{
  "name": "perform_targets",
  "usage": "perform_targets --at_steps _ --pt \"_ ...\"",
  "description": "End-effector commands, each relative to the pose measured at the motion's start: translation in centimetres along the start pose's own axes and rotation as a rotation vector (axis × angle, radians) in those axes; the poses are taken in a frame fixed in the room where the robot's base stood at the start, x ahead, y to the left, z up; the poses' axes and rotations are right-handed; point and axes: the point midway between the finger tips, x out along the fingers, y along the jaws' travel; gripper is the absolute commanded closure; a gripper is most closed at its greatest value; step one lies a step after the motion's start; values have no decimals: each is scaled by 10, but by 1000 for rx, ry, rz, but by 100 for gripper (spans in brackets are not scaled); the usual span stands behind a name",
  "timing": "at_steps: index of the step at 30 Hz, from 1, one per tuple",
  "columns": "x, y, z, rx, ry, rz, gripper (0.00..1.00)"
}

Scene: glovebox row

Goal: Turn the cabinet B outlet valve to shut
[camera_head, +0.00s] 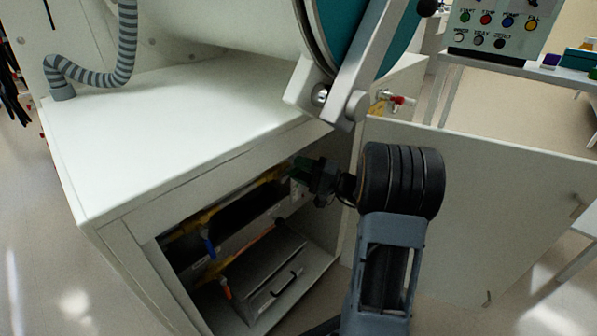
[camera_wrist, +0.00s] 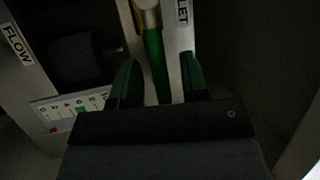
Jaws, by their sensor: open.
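The cabinet's lower compartment (camera_head: 150,231) is open in the head view, and my gripper (camera_head: 303,170) reaches into its upper right part. In the wrist view, my gripper (camera_wrist: 160,78) is open, with one green fingertip on each side of a green lever handle (camera_wrist: 154,58). The lever runs lengthwise between the fingers, with small gaps visible beside it. A white plate (camera_wrist: 184,45) behind it carries a label (camera_wrist: 183,12) of which "LET" is readable. The lever's far end meets a yellowish fitting (camera_wrist: 147,5). Its near end is hidden behind my gripper body.
A blue handle (camera_head: 209,248) and an orange handle (camera_head: 227,290) sit lower left inside the compartment. A grey panel with a black grip (camera_head: 285,283) lies on its floor. The open white door (camera_head: 470,190) stands to the right. A "FLOW" label (camera_wrist: 16,44) and scale (camera_wrist: 65,112) are left of my gripper.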

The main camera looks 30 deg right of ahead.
Motion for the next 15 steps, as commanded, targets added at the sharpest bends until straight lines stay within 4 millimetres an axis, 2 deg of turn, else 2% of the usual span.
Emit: perform_targets --at_steps 4,13,15 --pt "7 0 0 0 -1 1 59" --pt "8 0 0 0 0 1 59" --pt "8 0 0 0 0 1 65"
